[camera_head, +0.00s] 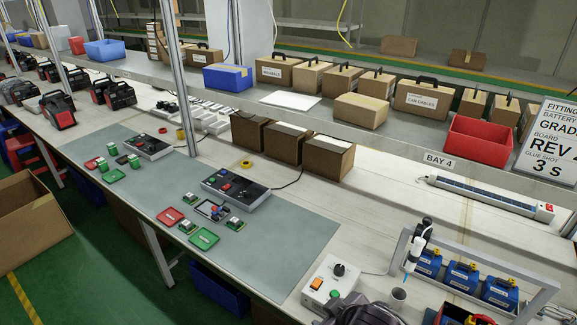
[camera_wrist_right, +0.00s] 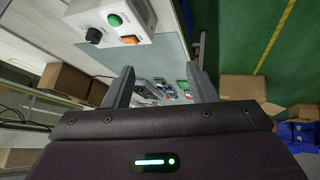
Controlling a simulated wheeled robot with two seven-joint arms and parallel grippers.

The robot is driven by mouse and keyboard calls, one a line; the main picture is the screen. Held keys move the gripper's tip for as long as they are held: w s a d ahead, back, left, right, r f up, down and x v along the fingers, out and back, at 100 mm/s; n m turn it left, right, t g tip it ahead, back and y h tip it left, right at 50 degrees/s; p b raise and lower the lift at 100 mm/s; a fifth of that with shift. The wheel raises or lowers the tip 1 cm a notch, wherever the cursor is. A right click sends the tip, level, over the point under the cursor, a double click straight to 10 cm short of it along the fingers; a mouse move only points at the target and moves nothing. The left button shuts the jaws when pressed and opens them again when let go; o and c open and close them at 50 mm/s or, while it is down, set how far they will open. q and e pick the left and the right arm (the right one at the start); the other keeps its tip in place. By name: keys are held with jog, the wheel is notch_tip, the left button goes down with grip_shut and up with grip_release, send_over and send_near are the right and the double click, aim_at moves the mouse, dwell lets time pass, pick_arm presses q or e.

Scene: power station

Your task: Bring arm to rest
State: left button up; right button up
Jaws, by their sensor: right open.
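My right gripper (camera_wrist_right: 160,72) shows in the right wrist view with its two grey fingers spread apart. Nothing sits between the fingers; the bench mat and small boards show beyond them. A white control box (camera_wrist_right: 112,22) with a black knob, a green button and an orange switch is near the left finger in that view. The same control box (camera_head: 332,285) stands at the front of the bench in the head view. A dark rounded shape at the bottom edge of the head view hides part of the bench. My left gripper is not in view.
A grey rack holds blue batteries (camera_head: 461,276). A white-and-black tool (camera_head: 417,247) stands beside it, near a grey cup (camera_head: 397,298). The grey-green mat (camera_head: 275,250) carries boards, trays and a dark test unit (camera_head: 236,187). A shelf (camera_head: 330,112) with boxes runs above the bench.

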jog(key=s+d+r+m+g+h, duration=0.3)
jog(key=s+d+m, duration=0.4)
jog(key=s+d, duration=0.55)
jog(key=s+a+f+g+b, duration=0.1)
jog(key=s+f, duration=0.1)
jog(key=f, duration=1.6)
jog(key=s+a+f+g+b, duration=0.1)
jog(key=s+f+b, duration=0.1)
jog(key=f, duration=1.5)
jog(key=s+d+f, duration=0.1)
jog(key=s+f, duration=0.8)
jog(key=s+d+f+g+b, duration=0.1)
jog(key=s+d+f, duration=0.1)
jog(key=s+f, duration=0.7)
jog(key=shift+s+d+f+n, duration=0.25)
jog(key=shift+s+n, duration=0.05)
jog(key=shift+s, duration=0.2)
